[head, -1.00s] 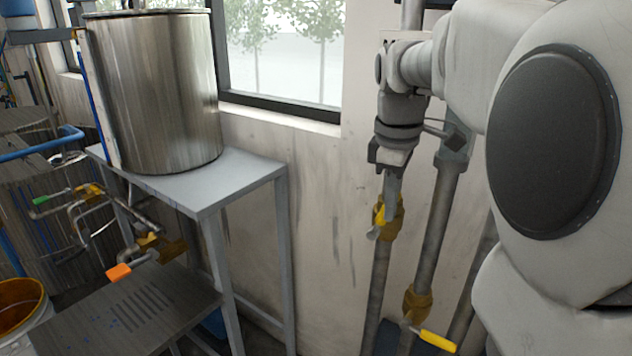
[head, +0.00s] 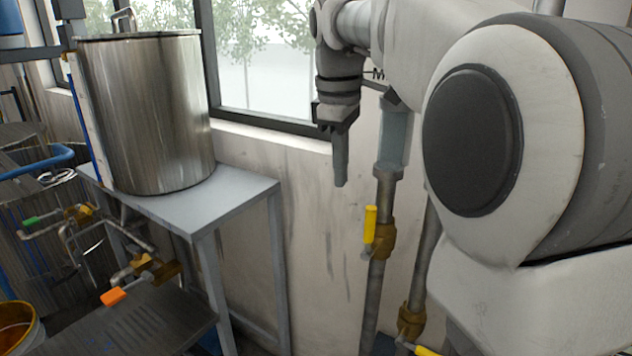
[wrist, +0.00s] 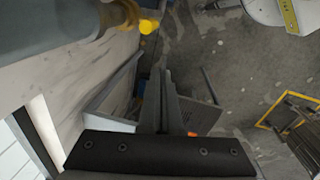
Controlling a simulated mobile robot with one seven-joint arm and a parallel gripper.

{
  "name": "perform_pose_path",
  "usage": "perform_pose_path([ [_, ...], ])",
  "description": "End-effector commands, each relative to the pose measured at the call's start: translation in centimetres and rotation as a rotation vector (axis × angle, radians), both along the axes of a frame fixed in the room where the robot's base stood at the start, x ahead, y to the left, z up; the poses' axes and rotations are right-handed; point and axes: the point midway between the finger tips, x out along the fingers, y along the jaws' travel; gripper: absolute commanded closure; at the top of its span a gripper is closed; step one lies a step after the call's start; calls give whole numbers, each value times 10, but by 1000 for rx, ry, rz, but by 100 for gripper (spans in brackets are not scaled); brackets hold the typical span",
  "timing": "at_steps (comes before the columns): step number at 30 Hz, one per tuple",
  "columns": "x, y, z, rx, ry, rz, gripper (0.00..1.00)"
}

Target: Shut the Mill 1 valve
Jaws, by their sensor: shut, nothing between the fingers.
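The nearer wall pipe carries a brass valve (head: 381,241) with a yellow lever (head: 370,224) standing upright, roughly along the pipe. In the wrist view the yellow lever (wrist: 149,26) shows end-on at the top. A second brass valve (head: 411,320) sits lower on the pipe to the right; its yellow lever (head: 426,351) points sideways and is cut off by the frame. A sign starting with "M" is mostly hidden by my arm, so I cannot tell which valve is Mill 1. My gripper (head: 341,184) is shut and empty, pointing down, left of and above the upright lever, apart from it.
A steel tank (head: 150,115) stands on a grey table (head: 215,195) to the left. Below are small valves with orange (head: 113,297) and green handles, and a yellow-rimmed bucket (head: 15,330). Bare wall lies between table and pipes.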

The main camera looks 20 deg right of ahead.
Motion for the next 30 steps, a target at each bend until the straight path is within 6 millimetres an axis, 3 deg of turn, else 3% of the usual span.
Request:
perform_pose_path([
  [8, 27, 4, 12, -23, 106, 25, 100],
  [12, 45, 8, 12, -61, 190, 35, 100],
  [18, 56, 11, 9, -98, 246, 38, 100],
  [23, 54, 9, -4, -99, 252, 37, 100],
  [30, 47, 1, -42, -98, 252, 36, 100],
])
